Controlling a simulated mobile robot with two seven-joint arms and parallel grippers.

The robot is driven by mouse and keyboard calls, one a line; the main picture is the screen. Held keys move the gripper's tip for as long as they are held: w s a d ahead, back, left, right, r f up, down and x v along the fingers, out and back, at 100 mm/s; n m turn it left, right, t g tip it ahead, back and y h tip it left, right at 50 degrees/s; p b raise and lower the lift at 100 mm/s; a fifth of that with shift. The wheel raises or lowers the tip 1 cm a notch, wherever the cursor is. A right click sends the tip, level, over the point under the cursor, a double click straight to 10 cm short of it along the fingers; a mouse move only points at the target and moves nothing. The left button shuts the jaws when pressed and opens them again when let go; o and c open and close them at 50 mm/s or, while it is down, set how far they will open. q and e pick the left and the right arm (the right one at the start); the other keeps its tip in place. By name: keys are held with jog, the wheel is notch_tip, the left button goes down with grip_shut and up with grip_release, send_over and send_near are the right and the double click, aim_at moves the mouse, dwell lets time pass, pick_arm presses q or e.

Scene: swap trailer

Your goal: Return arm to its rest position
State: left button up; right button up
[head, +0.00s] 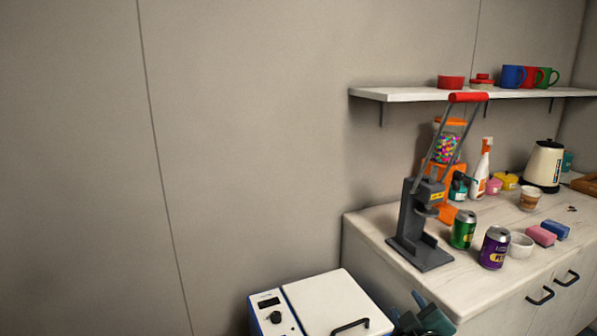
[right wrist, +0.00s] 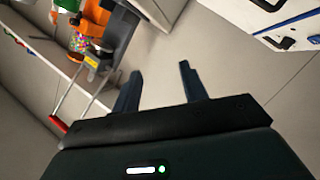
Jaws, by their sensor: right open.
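My right gripper (head: 421,316) shows at the bottom edge of the head view, low in front of the counter's left front corner and just right of the white box. In the right wrist view its two dark fingers (right wrist: 160,88) stand apart with only bare floor between them, so it is open and empty. It touches nothing that I can see. Most of my right arm is out of view. My left gripper is not in view.
A white box (head: 335,296) with a black handle stands left of the gripper. The counter (head: 385,235) carries a grey lever press (head: 418,225), a green can (head: 463,230), a purple can (head: 494,248) and other items. A shelf (head: 410,94) hangs above. The left side shows bare wall.

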jog(key=s+a+f+m+g+y, duration=0.1)
jog(key=s+a+f, duration=0.1)
jog(key=s+f, duration=0.3)
jog(key=s+a+f+m+g+y, duration=0.1)
jog(key=s+f, duration=0.4)
jog(key=s, duration=0.7)
jog(key=s+a+f+m+g+y, duration=0.2)
jog(key=s+a+f, duration=0.3)
jog(key=s, duration=0.4)
jog(key=shift+s+a+f+m+g+p, duration=0.3)
jog(key=shift+m+g, duration=0.2)
jog(key=shift+m, duration=0.2)
